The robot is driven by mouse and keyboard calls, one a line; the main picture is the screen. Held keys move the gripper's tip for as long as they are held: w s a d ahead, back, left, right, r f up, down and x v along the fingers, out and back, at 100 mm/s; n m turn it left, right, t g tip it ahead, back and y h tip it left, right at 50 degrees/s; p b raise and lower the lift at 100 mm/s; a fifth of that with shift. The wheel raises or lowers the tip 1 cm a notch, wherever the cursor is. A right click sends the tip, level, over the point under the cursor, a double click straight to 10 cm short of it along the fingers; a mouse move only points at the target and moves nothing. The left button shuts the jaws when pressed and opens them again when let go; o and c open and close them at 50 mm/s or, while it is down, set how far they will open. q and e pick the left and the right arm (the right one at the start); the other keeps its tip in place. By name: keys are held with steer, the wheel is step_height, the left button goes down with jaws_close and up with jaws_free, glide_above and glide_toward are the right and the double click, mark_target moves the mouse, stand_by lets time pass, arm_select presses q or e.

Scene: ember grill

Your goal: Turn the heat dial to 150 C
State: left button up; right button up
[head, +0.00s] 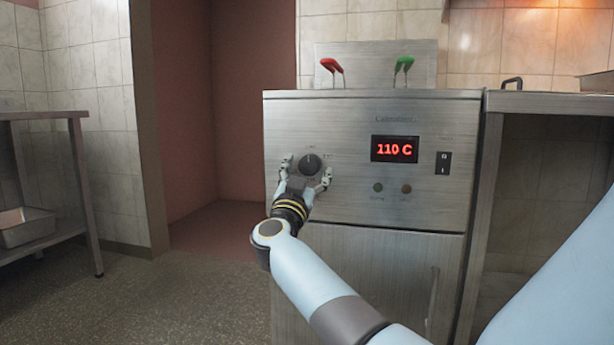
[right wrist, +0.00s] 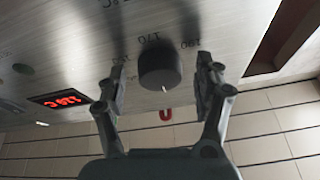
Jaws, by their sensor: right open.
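The heat dial (head: 311,164) is a dark round knob on the left of the steel grill's front panel. In the right wrist view the dial (right wrist: 160,68) stands between the open fingers (right wrist: 161,80), with visible gaps on both sides. A short light mark shows on the dial's edge, and printed numbers surround it, partly hidden by the fingers. My left gripper is not in view.
A rocker switch (head: 443,163) and two small lamps (head: 378,187) (head: 406,188) sit right of the dial. A red handle (head: 332,68) and a green handle (head: 404,66) stand above the panel. A side table (head: 40,116) stands at far left.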

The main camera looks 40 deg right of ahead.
steer(key=c, duration=1.2)
steer(key=shift+o, duration=0.2)
steer(key=shift+m, duration=0.3)
